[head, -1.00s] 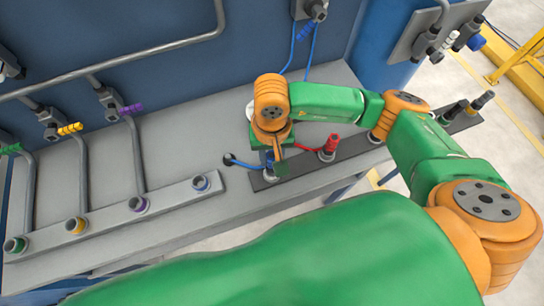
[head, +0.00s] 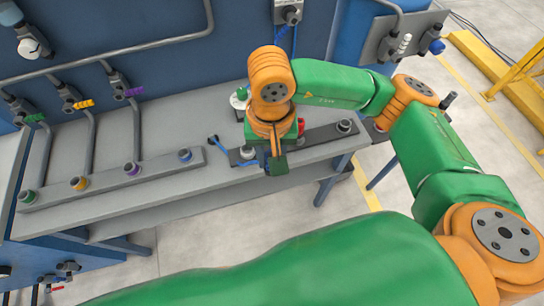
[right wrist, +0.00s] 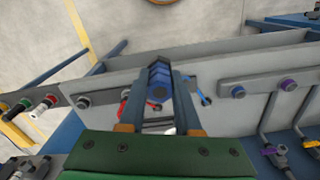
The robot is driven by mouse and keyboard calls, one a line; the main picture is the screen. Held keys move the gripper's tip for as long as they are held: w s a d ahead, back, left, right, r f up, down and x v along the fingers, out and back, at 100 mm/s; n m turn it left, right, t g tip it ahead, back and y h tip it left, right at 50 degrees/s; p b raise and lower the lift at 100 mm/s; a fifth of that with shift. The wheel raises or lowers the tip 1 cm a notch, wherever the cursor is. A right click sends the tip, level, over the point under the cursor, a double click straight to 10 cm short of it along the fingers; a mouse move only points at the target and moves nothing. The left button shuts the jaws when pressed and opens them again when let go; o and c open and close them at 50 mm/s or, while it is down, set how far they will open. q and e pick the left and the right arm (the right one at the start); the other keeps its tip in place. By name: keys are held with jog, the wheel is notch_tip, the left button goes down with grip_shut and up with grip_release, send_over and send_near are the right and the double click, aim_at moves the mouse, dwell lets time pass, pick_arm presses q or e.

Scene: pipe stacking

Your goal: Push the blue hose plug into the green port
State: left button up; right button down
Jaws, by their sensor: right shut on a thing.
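The green port (head: 28,196) is the leftmost socket on the grey rail at the left of the head view, well away from my gripper. My right gripper (head: 277,166) is in front of the dark rail in the middle of the head view. In the right wrist view my right gripper (right wrist: 159,92) is shut on the blue plug (right wrist: 160,78), a faceted blue body between its fingers. The blue hose (head: 236,150) shows left of my gripper in the head view. The plug itself is hidden there by my gripper. My left gripper is not in view.
Yellow (head: 79,183), purple (head: 132,169) and blue (head: 185,155) ports share the grey rail. Pipes and coloured valves stand behind it. A dark rail (head: 318,138) holds a red plug (head: 301,126), partly hidden by my arm. The bench between the rails has free room.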

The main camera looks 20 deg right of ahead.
jog(key=shift+w+a, duration=0.15)
jog(key=shift+w, duration=0.25)
notch_tip(320, 180, up, 8)
jog(key=p, duration=0.4)
jog(key=shift+w, duration=0.15)
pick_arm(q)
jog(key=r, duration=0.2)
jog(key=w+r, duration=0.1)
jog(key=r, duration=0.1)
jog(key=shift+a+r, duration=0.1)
pick_arm(e)
jog(key=shift+f, duration=0.1)
